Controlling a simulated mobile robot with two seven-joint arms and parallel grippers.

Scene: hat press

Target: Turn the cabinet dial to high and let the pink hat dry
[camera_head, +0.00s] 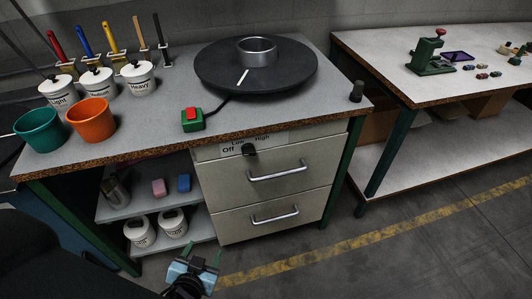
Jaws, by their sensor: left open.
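The black dial (249,149) sits on the front panel at the top of the cabinet (225,178), with Off, Low and High labels around it. Its pointer is too small to read. I make out no pink hat; a small pink block (158,187) lies on the upper side shelf. My left gripper (203,257) is open and empty, low in front of the cabinet, below and to the left of the dial and apart from it. My right gripper is not in view.
On the bench (180,68) stand a round black plate (215,75) with a metal ring (257,51), a red button on a green box (192,118), white pots, and green and orange cups (91,119). Two drawer handles (277,171) stick out below the dial. The floor to the right is clear.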

